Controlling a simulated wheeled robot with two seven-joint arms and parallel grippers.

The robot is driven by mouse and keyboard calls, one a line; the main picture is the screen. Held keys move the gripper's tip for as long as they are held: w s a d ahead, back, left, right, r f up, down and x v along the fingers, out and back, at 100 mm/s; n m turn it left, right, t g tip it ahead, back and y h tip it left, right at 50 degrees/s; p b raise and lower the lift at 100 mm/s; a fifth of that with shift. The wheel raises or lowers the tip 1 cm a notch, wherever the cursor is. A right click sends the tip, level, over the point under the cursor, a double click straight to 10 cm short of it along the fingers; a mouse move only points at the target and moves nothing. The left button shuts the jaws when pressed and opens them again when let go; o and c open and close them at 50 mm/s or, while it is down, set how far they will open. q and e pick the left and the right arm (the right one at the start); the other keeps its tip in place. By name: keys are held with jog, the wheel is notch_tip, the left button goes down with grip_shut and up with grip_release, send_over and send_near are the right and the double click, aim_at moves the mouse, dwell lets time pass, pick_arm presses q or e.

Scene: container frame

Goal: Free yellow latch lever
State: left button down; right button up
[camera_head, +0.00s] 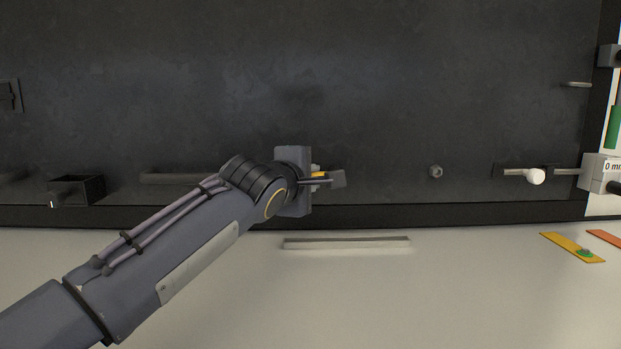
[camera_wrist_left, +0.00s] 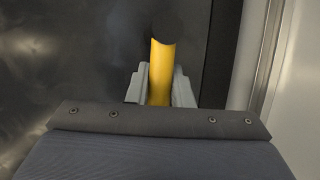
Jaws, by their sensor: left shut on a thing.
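The yellow latch lever (camera_wrist_left: 160,75) stands between the two fingers of my left gripper (camera_wrist_left: 160,88) in the left wrist view. The fingers are shut on it, and its far end meets a dark round part. In the head view only a small yellow piece of the lever (camera_head: 318,174) shows beside my left gripper (camera_head: 328,179), against the dark panel. My own wrist hides most of the lever there. My right gripper is in neither view.
The dark panel (camera_head: 400,80) fills the back. A grey knob (camera_head: 436,171), a white-ended rod (camera_head: 535,176) and a black box (camera_head: 78,190) are on it. A pale bar (camera_head: 346,244) and a yellow strip (camera_head: 572,247) lie on the light surface in front, otherwise largely clear.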

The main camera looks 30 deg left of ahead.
pick_arm(q)
jog(key=m+p, duration=0.1)
jog(key=r+m+g+p, duration=0.2)
jog(key=p, duration=0.1)
jog(key=shift+w+d+r+y, duration=0.15)
jog(key=shift+d+r+y, duration=0.1)
jog(key=shift+y, duration=0.15)
jog(key=shift+w+d+r+m+g+y+p, duration=0.15)
jog(key=shift+r+m+g+y+p, duration=0.1)
jog(key=shift+m+p, duration=0.3)
jog(key=shift+d+r+m+g+y+p, duration=0.1)
jog(key=shift+r+m+g+y+p, duration=0.25)
jog(key=shift+m, duration=0.3)
jog(key=shift+w+d+r+m+g+y+p, duration=0.2)
jog(key=shift+d+m+g+y+p, duration=0.25)
jog(key=shift+m+p, duration=0.5)
jog(key=shift+w+d+r+m+g+y+p, duration=0.2)
jog(key=shift+d+m+g+y+p, duration=0.1)
jog(key=shift+m+y+p, duration=0.3)
jog(key=shift+w+d+r+m+g+y+p, duration=0.25)
jog(key=shift+d+m+y+p, duration=0.1)
jog(key=shift+m+p, duration=0.25)
jog(key=shift+w+d+m+g+y+p, duration=0.3)
jog(key=shift+d+m+y+p, duration=0.2)
jog(key=shift+m+y, duration=0.55)
jog(key=shift+f, duration=0.1)
jog(key=c, duration=1.3)
grip_release()
